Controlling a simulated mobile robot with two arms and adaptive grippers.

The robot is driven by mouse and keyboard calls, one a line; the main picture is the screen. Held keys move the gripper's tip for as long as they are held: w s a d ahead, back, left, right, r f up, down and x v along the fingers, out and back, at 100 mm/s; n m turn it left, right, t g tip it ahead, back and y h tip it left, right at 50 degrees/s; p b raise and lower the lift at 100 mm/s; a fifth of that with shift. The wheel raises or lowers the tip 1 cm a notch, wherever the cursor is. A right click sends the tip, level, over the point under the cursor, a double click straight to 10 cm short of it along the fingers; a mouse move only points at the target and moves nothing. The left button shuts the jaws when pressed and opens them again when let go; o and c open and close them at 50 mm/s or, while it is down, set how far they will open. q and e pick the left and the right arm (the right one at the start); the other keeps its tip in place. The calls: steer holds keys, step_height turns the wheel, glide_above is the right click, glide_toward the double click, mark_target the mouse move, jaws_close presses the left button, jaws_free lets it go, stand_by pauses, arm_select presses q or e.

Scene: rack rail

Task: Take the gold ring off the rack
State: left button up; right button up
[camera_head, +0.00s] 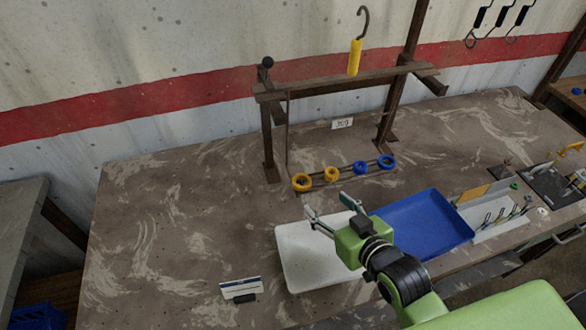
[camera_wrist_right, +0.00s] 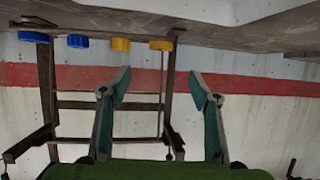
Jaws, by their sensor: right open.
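Several rings sit in a row on the low rail of the dark rack (camera_head: 340,77). An orange-gold ring (camera_head: 301,183) is at the left end, and a yellow-gold ring (camera_head: 331,174) is beside it. Two blue rings (camera_head: 360,168) sit to their right. The right wrist view, turned upside down, shows both gold-coloured rings (camera_wrist_right: 161,45) and the blue rings (camera_wrist_right: 77,41). My right gripper (camera_head: 329,206) is open and empty, in front of the rings and above the white tray. Its fingers (camera_wrist_right: 160,85) are apart from the rings. My left gripper is not in view.
A white tray (camera_head: 300,268) and a blue tray (camera_head: 428,222) lie in front of the rack. A small tool holder (camera_head: 495,215) is at right. The left tabletop is mostly clear.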

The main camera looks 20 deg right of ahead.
steer(key=w, duration=0.2)
steer(key=p, duration=0.2)
glide_toward(302, 181)
steer(key=w, duration=0.3)
steer(key=shift+w+a+f, duration=0.2)
steer(key=shift+w+f, duration=0.15)
steer(key=shift+f, duration=0.15)
steer(key=p+x, duration=0.1)
steer(key=x, duration=0.2)
steer(key=shift+f, duration=0.3)
steer(key=shift+w+a+f, duration=0.15)
steer(key=shift+w+f, duration=0.1)
steer(key=shift+w, duration=0.15)
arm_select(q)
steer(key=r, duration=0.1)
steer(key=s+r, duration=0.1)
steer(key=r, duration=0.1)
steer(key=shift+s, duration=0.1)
arm_select(e)
steer(key=c, duration=1.2)
